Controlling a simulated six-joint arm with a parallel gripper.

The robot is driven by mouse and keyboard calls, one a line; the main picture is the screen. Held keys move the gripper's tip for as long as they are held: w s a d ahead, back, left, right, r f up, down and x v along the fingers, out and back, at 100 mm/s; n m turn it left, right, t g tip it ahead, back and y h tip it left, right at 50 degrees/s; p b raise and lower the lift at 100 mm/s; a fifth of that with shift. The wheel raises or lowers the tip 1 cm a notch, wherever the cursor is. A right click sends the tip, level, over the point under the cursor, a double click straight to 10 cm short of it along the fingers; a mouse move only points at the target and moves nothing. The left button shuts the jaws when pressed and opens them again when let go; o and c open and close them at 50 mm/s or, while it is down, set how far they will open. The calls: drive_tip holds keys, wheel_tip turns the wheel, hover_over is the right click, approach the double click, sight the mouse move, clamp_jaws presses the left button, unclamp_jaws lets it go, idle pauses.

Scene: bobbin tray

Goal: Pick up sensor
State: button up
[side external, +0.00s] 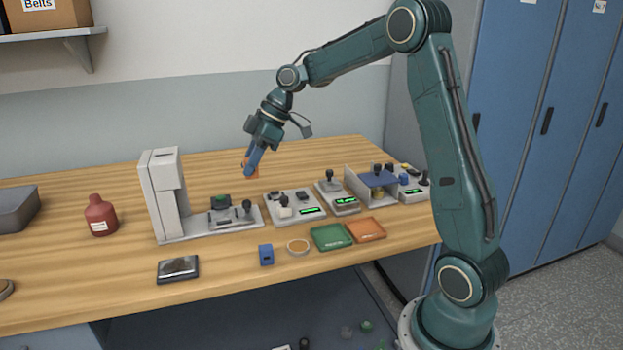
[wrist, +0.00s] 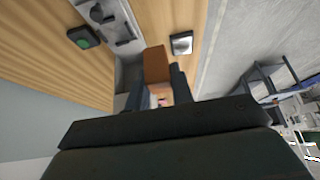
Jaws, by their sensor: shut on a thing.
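My gripper (side external: 250,172) is over the back part of the wooden table, left of centre, pointing down with a slight tilt. It is shut on an orange block (wrist: 156,66), which sits between the two blue-grey fingers in the wrist view. In the side view only orange edges of the block show around the fingers. No label shows on it, so I cannot tell from its look whether it is the sensor. A small blue box with a dark face (side external: 266,255) lies near the table's front edge, apart from my gripper.
A tall grey-white machine (side external: 165,195) stands left of my gripper. Several devices with levers and green displays (side external: 292,206) line the table to the right. Green (side external: 331,237) and orange (side external: 366,230) trays lie in front. A red bottle (side external: 101,216) stands left.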

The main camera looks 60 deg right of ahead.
drive_tip(key=shift+r, duration=0.85)
drive_tip(key=shift+w+d+f, duration=0.35)
drive_tip(key=shift+d, duration=0.2)
drive_tip(key=w+d+f, duration=0.1)
drive_tip(key=d+f, duration=0.3)
drive_tip(key=d, duration=0.1)
drive_tip(key=w+d+f, duration=0.2)
drive_tip(key=d+f, duration=0.2)
drive_tip(key=d, duration=0.2)
drive_tip(key=w+d+f, duration=0.2)
drive_tip(key=d+f, duration=0.2)
drive_tip(key=d, duration=0.1)
drive_tip(key=shift+w+d+f, duration=0.1)
drive_tip(key=shift+d+f, duration=0.1)
drive_tip(key=shift+f, duration=0.05)
drive_tip(key=shift+d+f, duration=0.4)
drive_tip(key=shift+f, duration=0.15)
drive_tip(key=shift+f, duration=1.1)
